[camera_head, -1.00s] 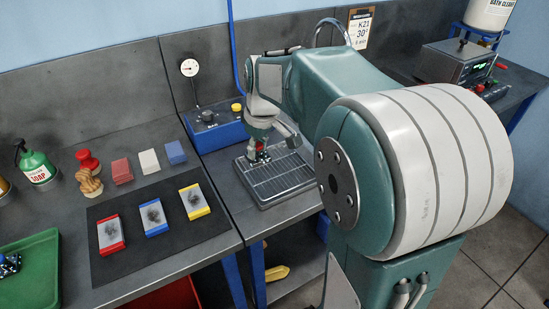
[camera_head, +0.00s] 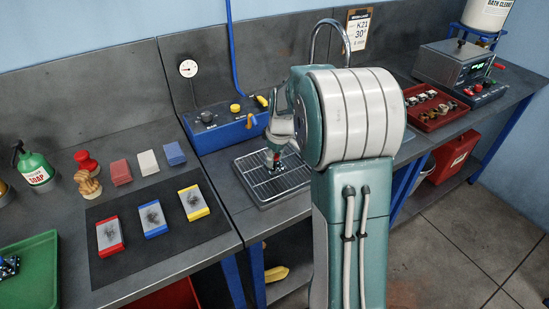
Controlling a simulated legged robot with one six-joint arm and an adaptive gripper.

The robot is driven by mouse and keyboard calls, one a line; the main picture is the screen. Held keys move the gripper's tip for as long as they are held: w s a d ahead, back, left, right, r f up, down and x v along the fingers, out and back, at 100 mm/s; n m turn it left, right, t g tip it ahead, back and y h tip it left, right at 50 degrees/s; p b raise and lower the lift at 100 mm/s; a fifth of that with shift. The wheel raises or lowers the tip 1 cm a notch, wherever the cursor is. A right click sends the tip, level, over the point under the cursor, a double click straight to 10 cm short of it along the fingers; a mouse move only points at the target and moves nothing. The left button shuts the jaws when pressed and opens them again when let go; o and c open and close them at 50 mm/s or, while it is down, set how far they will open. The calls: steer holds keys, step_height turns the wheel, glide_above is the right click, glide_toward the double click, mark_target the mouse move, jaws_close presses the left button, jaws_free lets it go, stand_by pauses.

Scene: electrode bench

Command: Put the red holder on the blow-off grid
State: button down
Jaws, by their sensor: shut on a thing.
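The blow-off grid (camera_head: 262,190) is a metal rack in a dark tray on the bench, left of my arm. My gripper (camera_head: 276,152) points down over the back right part of the grid. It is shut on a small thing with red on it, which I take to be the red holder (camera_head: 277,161). The fingers and arm hide most of it. I cannot tell whether the holder touches the bars or hangs just above them.
A blue box with knobs (camera_head: 218,129) stands behind the grid. A dark mat (camera_head: 135,262) with red, blue and yellow edged blocks lies to the left. A red tray of small parts (camera_head: 432,122) is on the right. The grid's front left is clear.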

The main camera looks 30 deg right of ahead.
mark_target(279, 166)
steer(key=shift+c, duration=2.1)
jaws_free()
step_height(279, 166, up, 12)
steer(key=s, duration=0.2)
steer(key=s+a+r+m+t, duration=0.1)
steer(key=s+a+r, duration=0.3)
steer(key=s, duration=0.1)
steer(key=s+a+f+m+t, duration=0.1)
steer(key=s+a+m, duration=0.1)
steer(key=s+a, duration=0.3)
steer(key=s+a+f+m+t, duration=0.1)
steer(key=s+a, duration=0.4)
steer(key=s, duration=0.8)
steer(key=shift+s+a+m+t+h, duration=0.3)
steer(key=shift+m+t+h, duration=0.1)
steer(key=shift+m+t, duration=0.1)
